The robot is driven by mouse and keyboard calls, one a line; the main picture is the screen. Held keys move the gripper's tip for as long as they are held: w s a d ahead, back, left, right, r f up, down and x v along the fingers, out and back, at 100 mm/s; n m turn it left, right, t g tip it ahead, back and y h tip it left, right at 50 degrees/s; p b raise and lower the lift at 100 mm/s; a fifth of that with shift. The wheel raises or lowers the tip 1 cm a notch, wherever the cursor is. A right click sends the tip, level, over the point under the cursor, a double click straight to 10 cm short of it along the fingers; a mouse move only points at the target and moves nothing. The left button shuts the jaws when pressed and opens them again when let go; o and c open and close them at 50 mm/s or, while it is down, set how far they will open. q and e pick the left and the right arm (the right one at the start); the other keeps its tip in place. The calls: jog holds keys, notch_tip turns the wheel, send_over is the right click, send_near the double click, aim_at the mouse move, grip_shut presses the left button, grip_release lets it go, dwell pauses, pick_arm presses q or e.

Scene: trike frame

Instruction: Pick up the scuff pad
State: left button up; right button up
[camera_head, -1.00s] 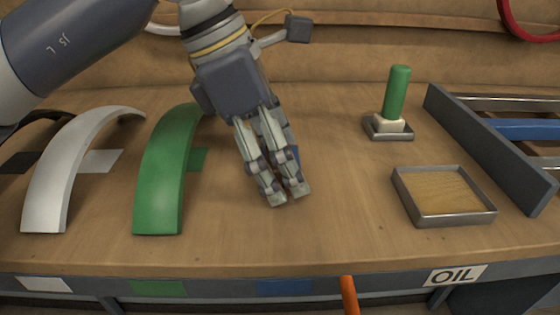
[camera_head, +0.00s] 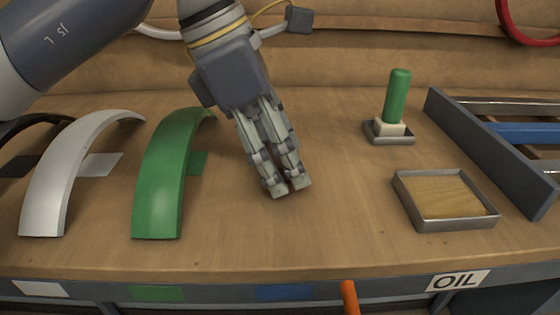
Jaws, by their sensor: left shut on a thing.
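My left gripper (camera_head: 288,190) is over the middle of the bench, pointing down. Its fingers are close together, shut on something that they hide. I cannot make out a scuff pad in this view, neither on the bench nor between the fingers. A shallow square metal tray (camera_head: 407,205) stands to the right of the gripper, and only a wood-coloured floor shows in it. My right gripper is not in view.
Green (camera_head: 160,185) and white (camera_head: 52,185) curved fenders stand left of the gripper. A green-handled tool (camera_head: 397,97) stands in a small metal holder at the right. A grey rack (camera_head: 490,150) lies beyond.

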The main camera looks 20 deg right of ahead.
pick_arm(q)
notch_tip(320, 180, up, 2)
jog(key=shift+r, duration=0.1)
jog(key=s+a+r+b, duration=0.1)
jog(key=s+a+b, duration=0.2)
jog(key=s, duration=1.2)
jog(key=shift+s+r+b, duration=0.3)
jog(key=shift+s+b, duration=0.1)
jog(key=shift+b, duration=1)
jog(key=shift+a, duration=0.1)
